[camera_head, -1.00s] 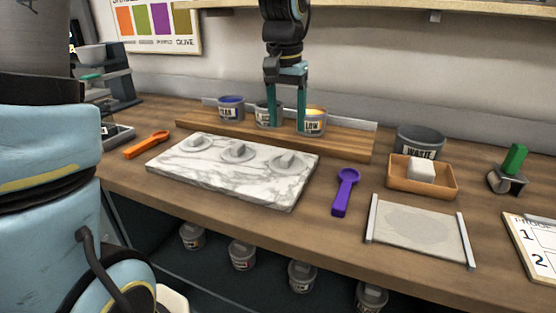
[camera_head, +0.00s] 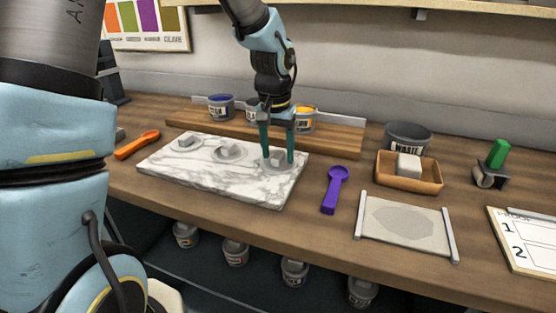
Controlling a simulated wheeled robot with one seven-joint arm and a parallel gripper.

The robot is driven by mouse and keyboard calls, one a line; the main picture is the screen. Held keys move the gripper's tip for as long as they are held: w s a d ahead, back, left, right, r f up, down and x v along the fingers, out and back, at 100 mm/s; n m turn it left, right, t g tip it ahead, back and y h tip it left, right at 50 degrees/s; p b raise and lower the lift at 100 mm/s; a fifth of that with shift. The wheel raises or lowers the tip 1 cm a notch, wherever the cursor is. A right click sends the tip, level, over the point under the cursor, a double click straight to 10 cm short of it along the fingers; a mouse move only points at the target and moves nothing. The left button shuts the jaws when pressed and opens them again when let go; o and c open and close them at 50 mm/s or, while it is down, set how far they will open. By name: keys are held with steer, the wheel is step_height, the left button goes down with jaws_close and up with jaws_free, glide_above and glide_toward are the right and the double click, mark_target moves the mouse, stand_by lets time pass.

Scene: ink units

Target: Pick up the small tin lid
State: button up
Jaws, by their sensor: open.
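Three grey tin lids with raised grips lie in a row on a white marble slab (camera_head: 214,182): a left lid (camera_head: 186,143), a middle lid (camera_head: 229,153) and a right lid (camera_head: 277,160). I cannot tell surely by size which one is the small lid. My gripper (camera_head: 277,156) points down with its two teal fingers open. The fingertips stand on either side of the right lid's grip, low over the slab. I cannot tell whether they touch the lid. The fingers partly hide it.
Open ink tins, including a blue one (camera_head: 220,107) and a yellow one (camera_head: 303,118), stand on a wooden riser (camera_head: 340,143) behind. A purple scoop (camera_head: 334,190) lies right of the slab, an orange scoop (camera_head: 137,145) left. A waste tub (camera_head: 408,139) stands back right.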

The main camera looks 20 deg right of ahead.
jaws_close()
stand_by(0.3)
steer(key=shift+r, duration=0.1)
